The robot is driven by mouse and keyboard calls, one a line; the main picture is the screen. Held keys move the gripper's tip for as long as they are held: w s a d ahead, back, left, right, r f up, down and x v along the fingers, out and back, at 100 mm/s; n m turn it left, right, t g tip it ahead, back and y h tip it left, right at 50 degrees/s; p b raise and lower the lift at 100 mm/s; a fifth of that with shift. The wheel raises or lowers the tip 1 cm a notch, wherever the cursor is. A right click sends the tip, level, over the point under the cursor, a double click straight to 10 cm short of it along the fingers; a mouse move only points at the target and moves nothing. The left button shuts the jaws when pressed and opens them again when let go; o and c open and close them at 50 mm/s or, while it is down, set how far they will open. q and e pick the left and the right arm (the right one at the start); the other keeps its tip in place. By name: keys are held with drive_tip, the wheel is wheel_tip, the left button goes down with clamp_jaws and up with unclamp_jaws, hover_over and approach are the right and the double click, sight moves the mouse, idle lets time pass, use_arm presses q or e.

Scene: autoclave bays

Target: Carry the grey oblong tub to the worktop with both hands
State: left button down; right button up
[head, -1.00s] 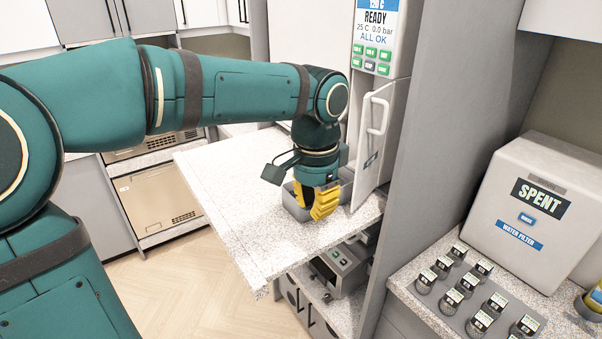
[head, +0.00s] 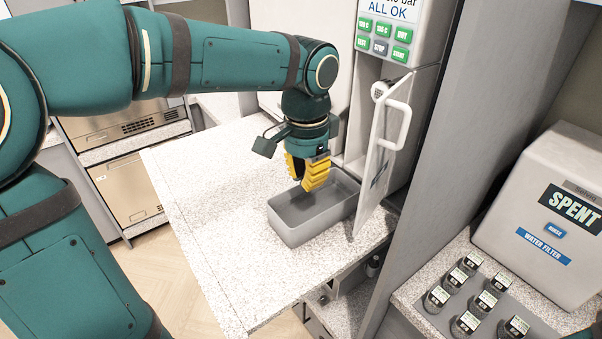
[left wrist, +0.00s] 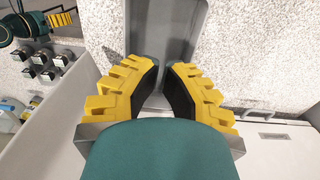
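The grey oblong tub (head: 290,230) stands upright on a pale speckled worktop (head: 215,225), beside the open door of a machine. It looks empty. In the left wrist view the tub (left wrist: 166,25) shows beyond and between the fingers. My left gripper (head: 306,180) points down over the tub's far left part. Its yellow fingers are apart with nothing between them, and they do not appear to touch the tub. My right gripper (left wrist: 61,18) shows only small at the top left of the left wrist view, and its finger gap cannot be made out.
The white door (head: 385,145) with its handle stands open close to the tub's right side. A grey panel (head: 450,140) rises right of it. Several small jars (head: 466,322) and a water filter box (head: 548,215) stand at the right. The worktop's left part is clear.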

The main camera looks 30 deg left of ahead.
sight(293, 225)
use_arm(q)
wheel_tip(293, 225, down, 7)
drive_tip(key=shift+f+b, duration=0.1)
drive_tip(key=shift+b, duration=0.25)
drive_tip(key=s, duration=0.1)
drive_tip(key=s+a, duration=0.1)
drive_tip(key=shift+s+a, duration=0.15)
drive_tip(key=shift+s, duration=0.15)
drive_tip(key=shift+s+a, duration=0.15)
drive_tip(key=shift+s, duration=0.35)
drive_tip(key=shift+f, duration=0.1)
